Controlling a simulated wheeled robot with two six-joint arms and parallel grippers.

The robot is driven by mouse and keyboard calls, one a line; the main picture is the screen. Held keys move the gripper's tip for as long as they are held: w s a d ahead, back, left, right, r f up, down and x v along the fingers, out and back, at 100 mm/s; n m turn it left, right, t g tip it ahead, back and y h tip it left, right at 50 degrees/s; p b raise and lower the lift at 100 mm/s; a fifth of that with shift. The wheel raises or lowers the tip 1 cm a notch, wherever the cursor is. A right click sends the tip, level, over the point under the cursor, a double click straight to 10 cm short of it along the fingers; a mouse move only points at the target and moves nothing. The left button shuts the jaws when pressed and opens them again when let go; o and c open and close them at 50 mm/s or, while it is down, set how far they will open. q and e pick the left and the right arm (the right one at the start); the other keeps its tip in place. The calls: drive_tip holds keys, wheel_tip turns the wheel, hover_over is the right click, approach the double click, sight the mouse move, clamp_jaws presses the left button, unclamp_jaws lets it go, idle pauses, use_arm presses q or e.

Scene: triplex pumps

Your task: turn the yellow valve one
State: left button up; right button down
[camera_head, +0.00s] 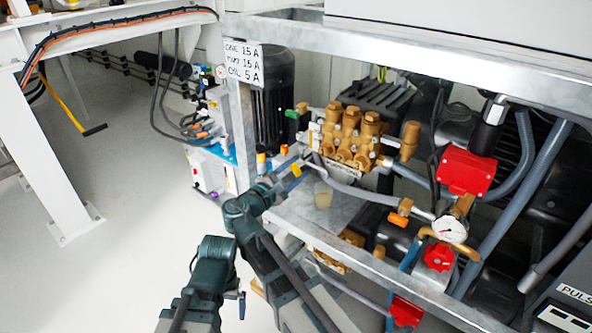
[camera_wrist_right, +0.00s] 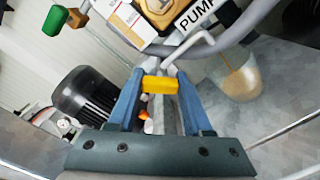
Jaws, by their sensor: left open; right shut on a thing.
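The yellow valve handle (camera_wrist_right: 160,85) is a small block held between the two blue fingers of my right gripper (camera_wrist_right: 159,88) in the right wrist view. In the head view the yellow handle (camera_head: 296,170) shows at the tip of my right gripper (camera_head: 292,168), just left of the brass pump (camera_head: 352,135). The handle sits at a grey pipe; the valve body is mostly hidden by the fingers. My left gripper (camera_head: 240,303) is low in the head view, apart from the pump; only a blue finger part shows, and it is empty.
A metal frame post (camera_head: 240,125) stands left of the pump. A translucent cup (camera_head: 323,195) stands on the metal shelf. A green-handled valve (camera_head: 292,114), red blocks (camera_head: 466,172) and a pressure gauge (camera_head: 450,229) are nearby. The floor (camera_head: 135,190) at left is clear.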

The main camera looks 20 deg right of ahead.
drive_tip(key=m, duration=0.3)
drive_tip(key=shift+m, duration=2.4)
drive_tip(key=shift+c, duration=1.6)
unclamp_jaws()
